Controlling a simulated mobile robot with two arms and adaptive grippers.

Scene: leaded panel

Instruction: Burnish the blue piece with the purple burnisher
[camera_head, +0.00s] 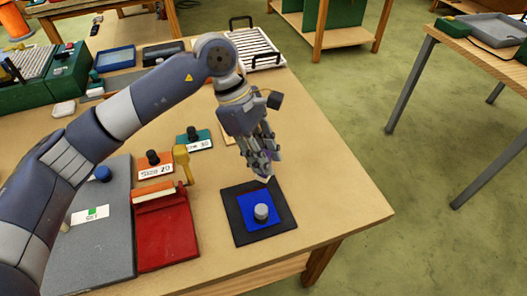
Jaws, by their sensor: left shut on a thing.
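The blue piece (252,218) is a flat square with a grey round knob (261,212) standing on it. It lies on a larger black square (282,219) near the table's right front part. My left gripper (262,170) points down just above and behind the black square's far edge. It is shut on the purple burnisher (265,158), of which only a little purple shows between the fingers. A pale tip shows below the fingers, and I cannot tell whether it touches anything. My right gripper is out of view.
The wooden table top (335,190) is clear at right.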

